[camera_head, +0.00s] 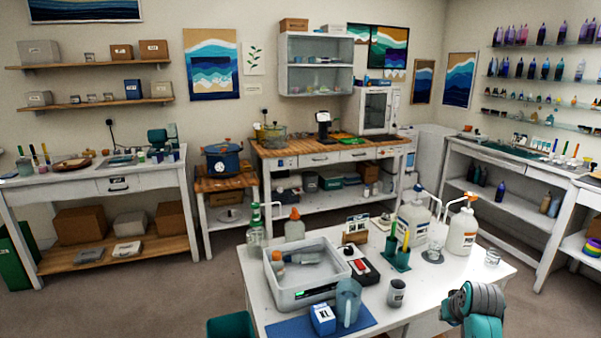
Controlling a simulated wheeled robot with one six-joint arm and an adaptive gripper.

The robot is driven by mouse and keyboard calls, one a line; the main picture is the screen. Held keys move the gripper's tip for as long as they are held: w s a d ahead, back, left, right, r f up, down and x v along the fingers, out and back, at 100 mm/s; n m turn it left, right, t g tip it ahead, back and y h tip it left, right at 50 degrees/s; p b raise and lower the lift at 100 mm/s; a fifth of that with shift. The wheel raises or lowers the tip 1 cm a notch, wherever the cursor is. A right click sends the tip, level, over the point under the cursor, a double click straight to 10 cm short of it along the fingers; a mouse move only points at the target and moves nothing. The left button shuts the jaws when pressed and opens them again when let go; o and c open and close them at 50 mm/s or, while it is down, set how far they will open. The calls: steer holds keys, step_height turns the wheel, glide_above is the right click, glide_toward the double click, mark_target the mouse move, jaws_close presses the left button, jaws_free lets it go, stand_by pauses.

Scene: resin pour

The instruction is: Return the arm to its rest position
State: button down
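A teal and grey part of my arm (478,306) shows at the lower right of the head view, in front of the white table (437,287). It looks like a rounded grey joint on a teal link. No fingers show, so my gripper is not in view. Whether it holds anything cannot be seen.
The right front of the tabletop is mostly clear. Workbenches and shelves line the walls.

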steer(key=s+a+f+t, duration=0.1)
steer(key=s+a+f, duration=0.5)
steer(key=s+f, duration=0.35)
steer(key=s+a+f+t, duration=0.2)
steer(key=s+a+f, duration=0.4)
steer(key=s+f, duration=0.3)
steer(key=s+a+t, duration=0.1)
steer(key=s+a, duration=0.3)
steer(key=s, duration=0.8)
steer(key=s+a+r+n+t, duration=0.1)
steer(key=s+a+r, duration=0.15)
steer(key=s, duration=0.65)
steer(key=s+a+r+t, duration=0.15)
steer(key=s+r, duration=0.25)
steer(key=s, duration=0.4)
steer(key=s+a+r+t+y, duration=0.1)
steer(key=s+r, duration=1)
steer(key=r, duration=0.2)
steer(key=shift+s+a+n, duration=0.3)
steer(key=shift+s+n, duration=0.1)
